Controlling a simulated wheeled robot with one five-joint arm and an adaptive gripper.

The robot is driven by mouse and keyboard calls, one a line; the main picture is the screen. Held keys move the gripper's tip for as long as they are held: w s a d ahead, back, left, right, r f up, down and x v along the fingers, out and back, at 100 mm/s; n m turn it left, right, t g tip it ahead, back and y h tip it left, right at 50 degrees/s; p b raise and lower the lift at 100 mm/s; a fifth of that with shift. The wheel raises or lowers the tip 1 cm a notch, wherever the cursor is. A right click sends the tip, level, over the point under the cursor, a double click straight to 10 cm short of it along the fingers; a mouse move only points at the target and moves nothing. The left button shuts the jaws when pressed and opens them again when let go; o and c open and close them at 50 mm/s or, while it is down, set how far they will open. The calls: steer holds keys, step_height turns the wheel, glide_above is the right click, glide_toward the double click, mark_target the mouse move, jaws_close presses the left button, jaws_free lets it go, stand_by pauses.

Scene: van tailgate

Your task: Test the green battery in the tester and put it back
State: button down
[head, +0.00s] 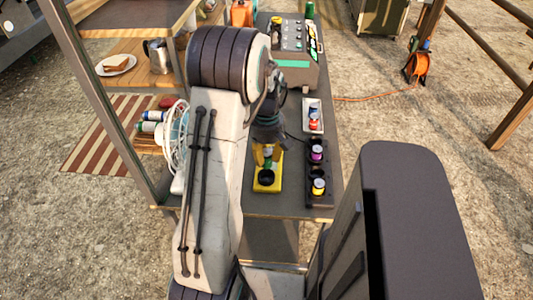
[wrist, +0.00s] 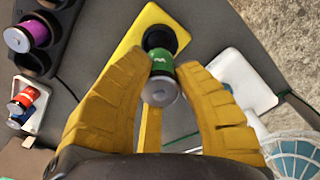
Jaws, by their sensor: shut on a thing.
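The green battery (wrist: 160,63) is between the yellow fingers of my gripper (wrist: 160,85), which are shut on it in the wrist view. The tester is a yellow block (wrist: 128,40) with a round black socket (wrist: 168,36). The battery's far end overlaps the socket in the wrist view; I cannot tell whether it is inside or above it. In the head view my gripper (head: 266,158) is over the back of the tester (head: 262,187), and the arm partly hides it. A black rack (head: 324,200) stands right of the tester, holding a purple battery (head: 316,153) and a yellow one (head: 319,186).
A white tray (head: 306,104) with red and blue batteries lies behind the rack. A large grey-green device (head: 292,62) stands at the table's back. A white block (wrist: 245,85) lies beside the tester.

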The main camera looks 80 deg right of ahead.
steer(key=shift+f+b, duration=2.25)
steer(key=shift+f, duration=1.05)
steer(key=c, duration=0.9)
jaws_free()
steer(key=shift+c, duration=0.2)
steer(key=shift+r, duration=0.1)
step_height(320, 180, up, 12)
steer(key=shift+f, duration=0.1)
